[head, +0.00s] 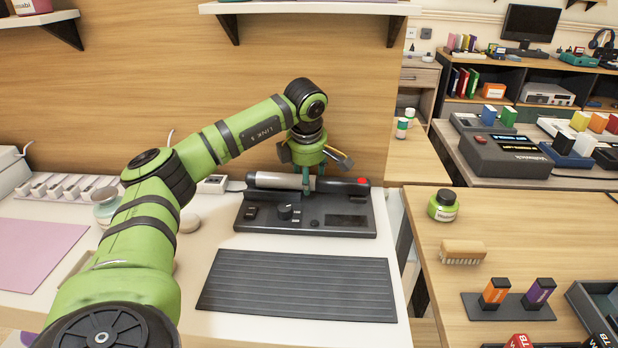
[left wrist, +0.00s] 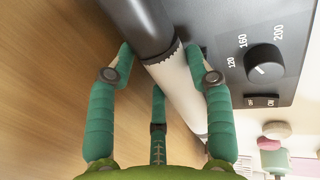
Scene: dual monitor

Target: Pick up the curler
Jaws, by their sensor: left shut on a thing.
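The curler (head: 275,181) is a cylinder with a pale barrel and a dark handle. It lies along the back of a dark control station (head: 340,221) with a knob and numbers. My left gripper (head: 309,180) reaches down over it from above. In the left wrist view the gripper's teal fingers (left wrist: 165,75) are shut around the curler (left wrist: 172,80), near where the pale barrel meets the dark handle. I cannot tell whether the curler is lifted clear of the station. My right gripper is not in view.
A grey ribbed mat (head: 297,285) lies in front of the station on the white table. A shelf (head: 310,8) hangs above at the back. A wooden table (head: 500,225) with a green jar (head: 443,206) and a brush (head: 462,252) stands at the right, across a gap.

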